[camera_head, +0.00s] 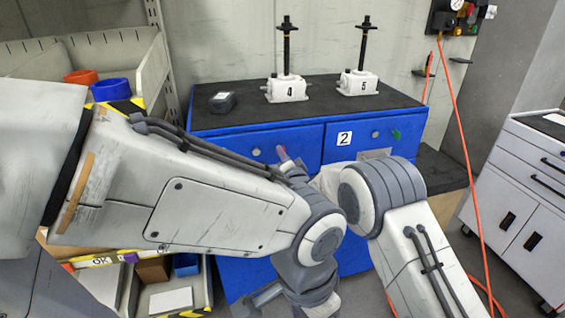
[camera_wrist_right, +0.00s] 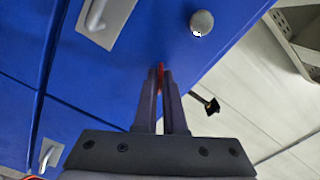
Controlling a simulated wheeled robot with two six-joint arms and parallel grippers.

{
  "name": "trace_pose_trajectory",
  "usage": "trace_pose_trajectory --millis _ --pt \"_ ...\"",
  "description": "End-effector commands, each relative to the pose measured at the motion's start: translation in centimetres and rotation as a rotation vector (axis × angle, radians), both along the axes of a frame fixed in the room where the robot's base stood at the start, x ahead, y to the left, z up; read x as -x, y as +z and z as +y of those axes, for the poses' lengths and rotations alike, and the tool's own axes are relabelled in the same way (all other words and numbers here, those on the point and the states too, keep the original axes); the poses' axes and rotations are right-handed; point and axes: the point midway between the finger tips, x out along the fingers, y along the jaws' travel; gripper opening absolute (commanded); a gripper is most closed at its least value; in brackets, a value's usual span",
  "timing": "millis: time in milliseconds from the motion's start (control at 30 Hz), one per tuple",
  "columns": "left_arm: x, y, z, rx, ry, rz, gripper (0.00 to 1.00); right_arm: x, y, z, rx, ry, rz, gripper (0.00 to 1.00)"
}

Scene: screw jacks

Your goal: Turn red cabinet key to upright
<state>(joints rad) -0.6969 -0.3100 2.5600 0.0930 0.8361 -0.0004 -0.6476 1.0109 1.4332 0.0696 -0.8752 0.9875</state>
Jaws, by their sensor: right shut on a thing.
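The red key (camera_head: 282,153) shows as a small red tip at the front of the blue cabinet (camera_head: 224,148), in the left upper drawer front. My right gripper (camera_wrist_right: 160,74) is shut on the red key; a thin red strip of it (camera_wrist_right: 161,72) shows between the fingertips, close to the blue face. How far the key is turned is hidden by the fingers. In the head view the right gripper (camera_head: 287,162) is partly covered by my arms. My left arm crosses from the left and bends down; its gripper (camera_head: 256,300) is partly hidden at the bottom.
A round metal knob (camera_wrist_right: 202,22) is beside the fingers. A green key (camera_head: 396,134) is in the right drawer front. Screw jacks 4 (camera_head: 287,89) and 5 (camera_head: 357,84) stand on the dark top. A grey drawer cabinet (camera_head: 525,190) stands at right.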

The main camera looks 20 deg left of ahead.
Motion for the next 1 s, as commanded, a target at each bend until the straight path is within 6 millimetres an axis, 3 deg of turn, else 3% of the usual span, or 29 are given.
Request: trace_pose_trajectory --millis 33,400,1000 --pt "0.0 -1.1 0.0 0.0 0.0 0.0 0.5 0.0 -0.5 0.0 0.037 0.0 -0.025 0.0" --pt "0.0 -4.5 0.0 0.0 0.0 0.0 0.5 0.0 -0.4 0.0 0.327 0.0 -0.221 0.0" --pt "0.0 -8.1 0.0 0.0 0.0 0.0 0.5 0.0 -0.2 0.0 0.745 -0.001 -0.503 0.0"
